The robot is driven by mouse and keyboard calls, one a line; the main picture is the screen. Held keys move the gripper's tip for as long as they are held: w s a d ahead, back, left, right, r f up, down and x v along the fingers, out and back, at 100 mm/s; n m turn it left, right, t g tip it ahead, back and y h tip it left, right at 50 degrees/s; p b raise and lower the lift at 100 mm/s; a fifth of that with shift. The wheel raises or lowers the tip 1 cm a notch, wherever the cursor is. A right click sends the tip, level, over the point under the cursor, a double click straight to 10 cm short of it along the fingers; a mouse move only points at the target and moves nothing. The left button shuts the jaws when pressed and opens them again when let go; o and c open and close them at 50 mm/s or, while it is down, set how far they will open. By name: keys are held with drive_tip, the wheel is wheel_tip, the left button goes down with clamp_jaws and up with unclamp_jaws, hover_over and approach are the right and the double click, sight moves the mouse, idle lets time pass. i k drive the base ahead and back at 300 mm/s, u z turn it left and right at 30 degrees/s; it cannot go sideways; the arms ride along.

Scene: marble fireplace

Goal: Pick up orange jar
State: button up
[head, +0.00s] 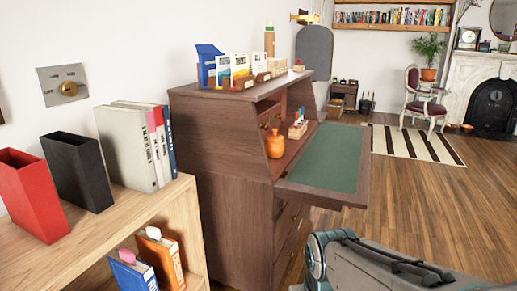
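The orange jar (275,144) is round-bodied with a narrower neck. It stands upright inside the open secretary desk (222,140), near the left end of its interior, behind the lowered green-topped flap (325,158). Part of the jar's left side is close to the desk's side panel. Grey and dark links of my arm show at the bottom right, in front of the desk and well apart from the jar. My gripper is out of view, so its fingers cannot be seen.
A small wooden rack with bottles (298,130) stands right of the jar in the desk. Books and cards stand on the desk top. A wooden shelf (85,240) with red and black holders is at left. Open floor (420,195) lies right, with a striped rug (415,145) beyond.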

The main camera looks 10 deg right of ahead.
sight(274, 150)
drive_tip(key=k, duration=0.35)
drive_tip(key=z, duration=0.8)
drive_tip(key=i, duration=1.25)
drive_tip(key=u, duration=0.9)
